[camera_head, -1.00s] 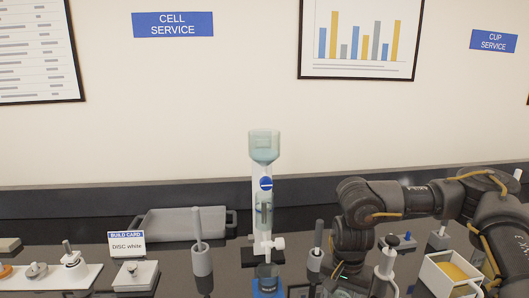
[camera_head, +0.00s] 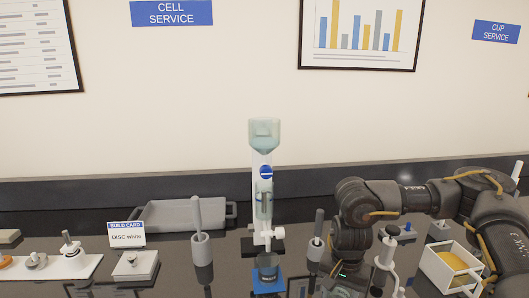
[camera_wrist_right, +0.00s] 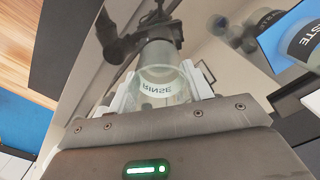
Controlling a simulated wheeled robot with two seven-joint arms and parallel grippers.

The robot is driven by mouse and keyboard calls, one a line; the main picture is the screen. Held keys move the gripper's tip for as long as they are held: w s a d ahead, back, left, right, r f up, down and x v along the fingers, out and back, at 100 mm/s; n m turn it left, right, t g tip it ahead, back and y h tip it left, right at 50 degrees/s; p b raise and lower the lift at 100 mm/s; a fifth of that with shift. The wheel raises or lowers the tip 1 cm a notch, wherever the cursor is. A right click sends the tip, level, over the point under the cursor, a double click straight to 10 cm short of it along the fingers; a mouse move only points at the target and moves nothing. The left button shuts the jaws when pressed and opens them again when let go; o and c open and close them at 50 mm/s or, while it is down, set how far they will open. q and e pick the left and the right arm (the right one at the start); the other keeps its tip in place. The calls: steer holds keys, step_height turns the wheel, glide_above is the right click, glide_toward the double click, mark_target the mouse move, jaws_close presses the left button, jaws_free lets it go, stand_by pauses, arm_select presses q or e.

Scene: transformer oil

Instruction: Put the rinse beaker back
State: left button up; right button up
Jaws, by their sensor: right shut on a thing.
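My right gripper (camera_wrist_right: 160,90) is shut on the rinse beaker (camera_wrist_right: 162,82), a clear glass beaker with "RINSE" on it, seen reversed in the right wrist view. Its white fingers sit on both sides of the beaker. In the head view my right arm comes in from the right and its wrist runs down to the bottom edge; the fingers and rinse beaker are not visible there. Another beaker (camera_head: 268,266) stands on a blue pad (camera_head: 268,284) below the glass column. A beaker with letters "STE" (camera_wrist_right: 303,42) shows in the wrist view. My left gripper is not in view.
The tall glass column (camera_head: 264,190) stands close left of my right arm. Upright grey-handled holders (camera_head: 201,246) (camera_head: 316,249), a white post (camera_head: 386,252) and a white box with yellow contents (camera_head: 450,270) are nearby. A grey tray (camera_head: 165,215) lies behind.

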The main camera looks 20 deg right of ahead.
steer(key=shift+f, duration=0.25)
stand_by(0.3)
steer(key=o, duration=1.5)
step_height(320, 180, up, 11)
steer(key=shift+p, duration=0.4)
steer(key=shift+f, duration=0.1)
